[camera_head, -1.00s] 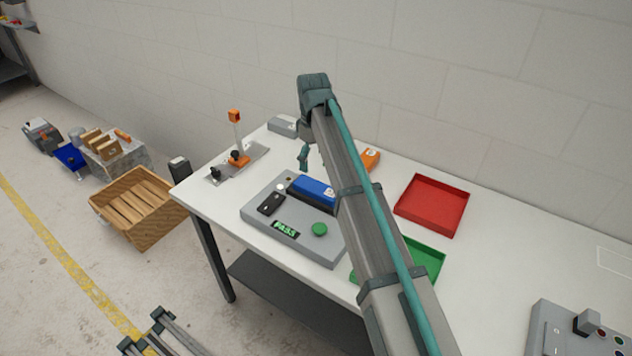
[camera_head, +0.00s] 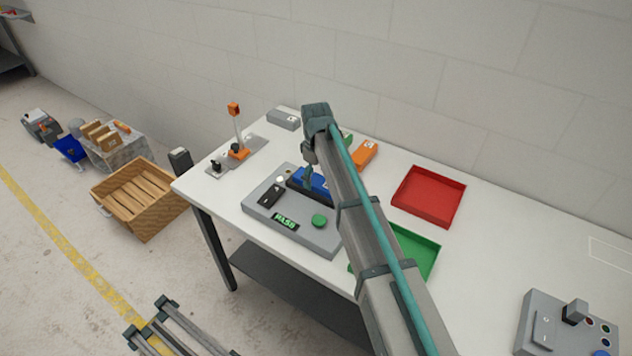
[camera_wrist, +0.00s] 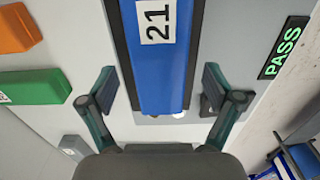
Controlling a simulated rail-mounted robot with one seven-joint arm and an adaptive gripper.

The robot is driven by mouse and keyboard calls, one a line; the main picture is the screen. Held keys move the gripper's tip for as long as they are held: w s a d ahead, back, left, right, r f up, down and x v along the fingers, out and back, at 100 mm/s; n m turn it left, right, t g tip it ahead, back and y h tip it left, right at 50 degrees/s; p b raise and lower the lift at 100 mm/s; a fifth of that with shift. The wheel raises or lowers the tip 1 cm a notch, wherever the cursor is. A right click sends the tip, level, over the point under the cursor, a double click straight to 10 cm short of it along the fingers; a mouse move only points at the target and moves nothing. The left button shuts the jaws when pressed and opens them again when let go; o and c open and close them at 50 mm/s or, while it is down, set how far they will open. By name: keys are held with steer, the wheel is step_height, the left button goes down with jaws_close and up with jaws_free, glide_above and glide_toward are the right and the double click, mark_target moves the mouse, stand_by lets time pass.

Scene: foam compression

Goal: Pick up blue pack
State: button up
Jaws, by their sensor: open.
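The blue pack (camera_head: 318,184) sits in a dark holder on the grey test device (camera_head: 322,240) on the white table. In the wrist view the blue pack (camera_wrist: 160,60) carries a white label reading 21 and runs between the fingers. My gripper (camera_wrist: 165,95) is open, with one finger on each side of the pack and a gap to it. Whether a fingertip touches the pack cannot be told.
The device has a green button (camera_head: 319,220) and a lit PASS display (camera_wrist: 284,47). A red tray (camera_head: 428,197) and a green tray (camera_head: 425,255) lie to the right. An orange pack (camera_head: 364,154) and a green pack (camera_wrist: 35,87) lie behind. An orange-handled fixture (camera_head: 237,150) stands at left.

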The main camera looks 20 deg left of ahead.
steer(key=shift+f, duration=0.8)
steer(key=c, duration=1.4)
steer(key=shift+r, duration=0.15)
